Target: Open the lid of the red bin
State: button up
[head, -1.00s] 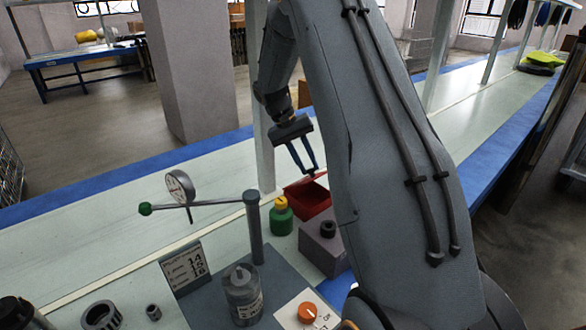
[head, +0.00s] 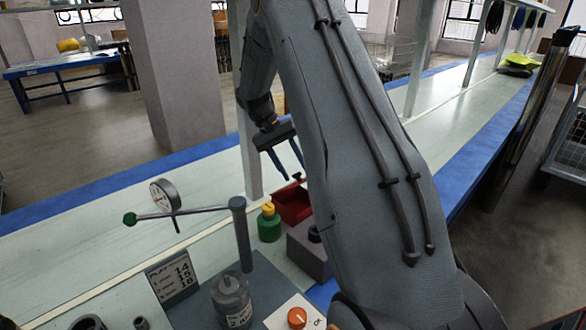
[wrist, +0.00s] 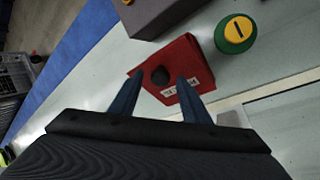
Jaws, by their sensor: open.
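The red bin (head: 291,204) stands on the bench beside the green bottle, partly hidden by my arm in the head view. In the wrist view the red bin (wrist: 186,61) shows its red top, a white label and a round black knob (wrist: 160,75). The lid looks shut in the wrist view, though its edges are hard to make out. My gripper (head: 294,172) is open and empty, pointing down above the bin. In the wrist view my gripper (wrist: 157,84) has its two blue fingers on either side of the knob; whether they touch it cannot be told.
A green bottle with a yellow cap (head: 268,222) stands close to the bin's left. A grey-purple block (head: 308,250) is in front of it. A post with a long green-tipped lever (head: 185,213) and a gauge (head: 165,195) stand to the left.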

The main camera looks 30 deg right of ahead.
notch_tip(320, 180, up, 10)
jog(key=shift+b, duration=0.35)
